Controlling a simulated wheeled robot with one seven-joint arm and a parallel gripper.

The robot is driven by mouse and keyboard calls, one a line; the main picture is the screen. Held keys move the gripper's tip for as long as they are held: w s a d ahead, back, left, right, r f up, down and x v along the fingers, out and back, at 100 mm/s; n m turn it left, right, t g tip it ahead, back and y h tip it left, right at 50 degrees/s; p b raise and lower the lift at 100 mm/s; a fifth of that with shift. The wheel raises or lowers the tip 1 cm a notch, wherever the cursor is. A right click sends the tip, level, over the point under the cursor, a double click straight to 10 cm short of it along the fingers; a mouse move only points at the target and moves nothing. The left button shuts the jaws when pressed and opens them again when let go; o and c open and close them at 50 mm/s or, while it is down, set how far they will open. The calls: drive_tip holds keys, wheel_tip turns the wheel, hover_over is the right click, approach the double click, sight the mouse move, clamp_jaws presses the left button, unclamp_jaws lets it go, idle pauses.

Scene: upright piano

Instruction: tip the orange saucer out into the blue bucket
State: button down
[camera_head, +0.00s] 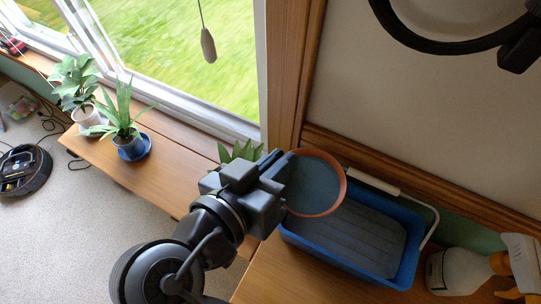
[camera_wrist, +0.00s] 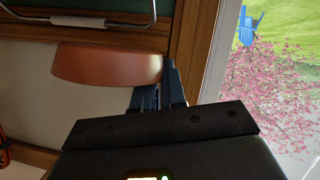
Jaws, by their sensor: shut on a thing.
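My gripper (camera_head: 287,166) is shut on the left edge of the orange saucer (camera_head: 344,182). The saucer is held above the far left part of the blue bucket (camera_head: 330,262). In the head view its round open face shows, grey-blue inside the orange rim; I cannot tell whether that is water. In the wrist view the saucer (camera_wrist: 108,66) shows side-on, its edge between my gripper's fingers (camera_wrist: 160,92). The bucket is rectangular, with a ribbed grey-blue floor and a white handle lying toward the back. The saucer hides the bucket's far left corner.
Potted plants (camera_head: 125,125) stand on the wooden sill at left, and another (camera_head: 238,150) shows behind my gripper. A pull cord (camera_head: 208,45) hangs at the window.

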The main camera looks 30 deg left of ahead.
sight(306, 181)
drive_tip(key=shift+d+f+b, duration=0.5)
drive_tip(key=shift+f, duration=0.2)
drive_tip(key=shift+d+f+b, duration=0.45)
drive_tip(key=shift+f, duration=0.2)
drive_tip(key=shift+d+f+b, duration=0.8)
drive_tip(key=shift+d+f, duration=0.25)
drive_tip(key=r+m, duration=0.1)
drive_tip(key=r+y, duration=0.1)
drive_tip(key=shift+d+r+m+b, duration=0.2)
drive_tip(key=shift+r+m+b, duration=0.1)
drive_tip(key=shift+m+b, duration=0.1)
drive_tip(key=shift+d+r+m+y, duration=0.15)
drive_tip(key=shift+r+m+y, duration=0.25)
drive_tip(key=shift+r+y, duration=0.15)
drive_tip(key=shift+w, duration=0.1)
drive_tip(key=shift+d+r+m+y, duration=0.35)
drive_tip(key=shift+r+m, duration=0.15)
drive_tip(key=shift+r, duration=0.1)
drive_tip(key=shift+d+r+y, duration=0.2)
drive_tip(key=shift+r+y, duration=0.1)
drive_tip(key=shift+m, duration=0.3)
